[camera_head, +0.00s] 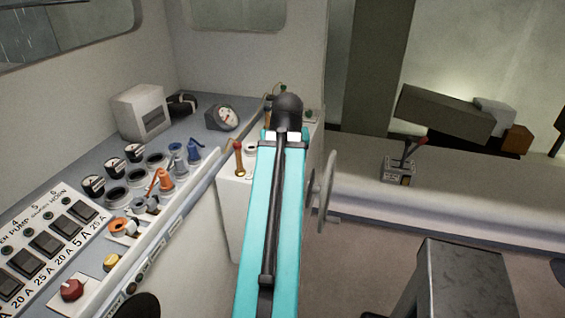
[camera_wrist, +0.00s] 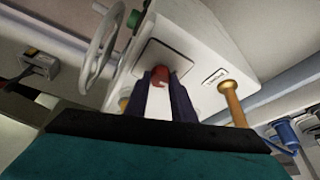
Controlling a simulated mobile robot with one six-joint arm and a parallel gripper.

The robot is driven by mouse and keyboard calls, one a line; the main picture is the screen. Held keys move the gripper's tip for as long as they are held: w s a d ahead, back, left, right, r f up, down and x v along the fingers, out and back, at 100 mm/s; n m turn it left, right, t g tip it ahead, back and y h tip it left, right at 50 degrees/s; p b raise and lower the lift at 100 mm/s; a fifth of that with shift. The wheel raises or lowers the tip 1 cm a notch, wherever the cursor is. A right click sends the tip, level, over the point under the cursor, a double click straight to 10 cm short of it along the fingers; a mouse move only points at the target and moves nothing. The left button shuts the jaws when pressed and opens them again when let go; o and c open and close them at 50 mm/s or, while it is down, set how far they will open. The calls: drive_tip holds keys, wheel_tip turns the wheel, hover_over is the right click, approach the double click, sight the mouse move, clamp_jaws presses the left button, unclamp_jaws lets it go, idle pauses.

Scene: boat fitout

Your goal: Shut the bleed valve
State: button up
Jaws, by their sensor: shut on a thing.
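In the wrist view, my gripper (camera_wrist: 163,84) has its two dark fingers closed around a small red handle (camera_wrist: 158,75). The handle stands on a square plate on the face of a white box, and looks like the bleed valve. The fingers and the steep view hide its lower part and its angle. The label (camera_wrist: 216,77) on the box is too small to read. In the head view my turquoise arm reaches over the white box (camera_head: 238,213) and hides the gripper and the red handle.
A brass lever (camera_wrist: 232,103) stands right of the fingers. A handwheel (camera_wrist: 103,40) and green knob (camera_wrist: 134,18) are at the upper left. In the head view, the switch console (camera_head: 60,225) lies left, a control lever (camera_head: 401,165) right.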

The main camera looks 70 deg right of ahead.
drive_tip(key=o, duration=1.1)
drive_tip(key=shift+c, duration=0.2)
drive_tip(key=shift+r, duration=0.1)
drive_tip(key=b+v, duration=0.3)
drive_tip(key=v, duration=1)
drive_tip(key=shift+r+b, duration=0.25)
drive_tip(key=shift+b, duration=0.05)
drive_tip(key=shift+s+a, duration=0.1)
drive_tip(key=shift+a, duration=0.05)
